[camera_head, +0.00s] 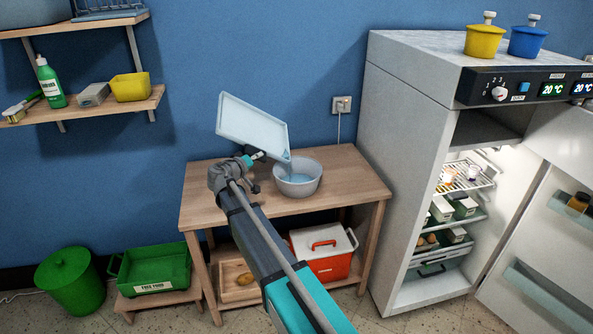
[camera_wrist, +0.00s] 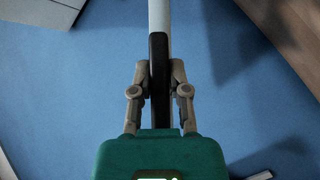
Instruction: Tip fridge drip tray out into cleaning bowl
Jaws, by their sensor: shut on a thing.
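The drip tray (camera_head: 252,128) is a pale blue-white shallow tray. It is held tilted above the wooden table, its lower right corner over the bowl. The cleaning bowl (camera_head: 300,184) is light grey and stands on the table with bluish liquid in it. My gripper (camera_head: 258,157) is shut on the tray near its lower edge. In the wrist view my gripper (camera_wrist: 159,75) has its fingers closed on a dark piece, with the pale tray edge (camera_wrist: 159,15) running up from it.
The wooden table (camera_head: 350,185) carries the bowl. The fridge (camera_head: 400,130) stands open at the right, its door (camera_head: 540,240) swung out. Wall shelves (camera_head: 140,105) with a green bottle (camera_head: 50,82) and yellow tub are at left. A red-white cooler (camera_head: 322,252) sits below the table.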

